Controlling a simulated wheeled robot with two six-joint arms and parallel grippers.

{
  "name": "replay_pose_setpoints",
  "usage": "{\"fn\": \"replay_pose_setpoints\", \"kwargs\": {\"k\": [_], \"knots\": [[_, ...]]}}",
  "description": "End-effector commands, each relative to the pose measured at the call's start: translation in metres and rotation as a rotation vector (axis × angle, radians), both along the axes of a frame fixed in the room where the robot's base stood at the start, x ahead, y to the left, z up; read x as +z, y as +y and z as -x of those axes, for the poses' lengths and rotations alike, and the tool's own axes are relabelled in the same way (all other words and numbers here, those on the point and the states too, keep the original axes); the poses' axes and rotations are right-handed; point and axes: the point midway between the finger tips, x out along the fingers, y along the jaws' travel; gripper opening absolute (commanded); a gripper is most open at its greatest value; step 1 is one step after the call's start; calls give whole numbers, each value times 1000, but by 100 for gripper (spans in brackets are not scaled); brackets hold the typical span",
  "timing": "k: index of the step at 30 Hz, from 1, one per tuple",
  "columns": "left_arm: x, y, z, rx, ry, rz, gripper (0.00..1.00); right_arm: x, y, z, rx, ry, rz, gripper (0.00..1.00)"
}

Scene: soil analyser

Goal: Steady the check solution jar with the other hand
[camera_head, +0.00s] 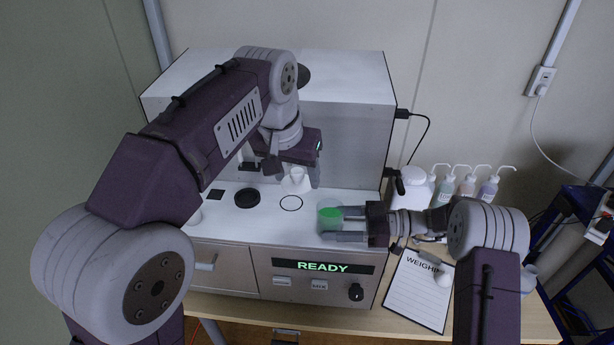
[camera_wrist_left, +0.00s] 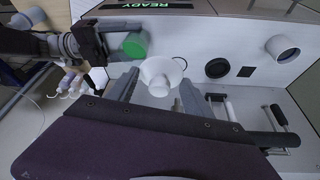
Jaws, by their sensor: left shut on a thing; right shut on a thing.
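The check solution jar (camera_head: 330,217), clear-walled with green inside, is at the front right of the analyser's white ledge. It also shows as a green disc in the left wrist view (camera_wrist_left: 135,45). My right gripper (camera_head: 343,222) is shut on it from the right, one finger on each side. I cannot tell whether its base touches the ledge. My left gripper (camera_head: 297,177) is above the ledge, behind and left of the jar, shut on a white funnel-shaped piece (camera_head: 296,182). The left wrist view shows this piece (camera_wrist_left: 160,72) between the fingers, apart from the jar.
A black ring outline (camera_head: 291,203) and a black round disc (camera_head: 247,198) are on the ledge. The READY panel (camera_head: 323,267) is below. Several wash bottles (camera_head: 467,186), a white container (camera_head: 412,188) and a WEIGHED sheet (camera_head: 417,290) are at the right.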

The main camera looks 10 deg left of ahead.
Motion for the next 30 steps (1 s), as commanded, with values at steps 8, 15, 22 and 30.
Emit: {"fn": "replay_pose_setpoints", "kwargs": {"k": [8, 15, 22, 30], "knots": [[1, 2, 1, -1, 0, 1, 10, -3, 0, 1, 2, 4, 6, 12], [1, 2, 1, -1, 0, 1, 10, -2, 0, 0, 1, 2, 3, 86], [1, 2, 1, -1, 0, 1, 10, 0, -6, 0, -2, 0, 1, 86], [1, 2, 1, -1, 0, 1, 10, 6, -70, -1, -5, 0, 2, 86]]}}
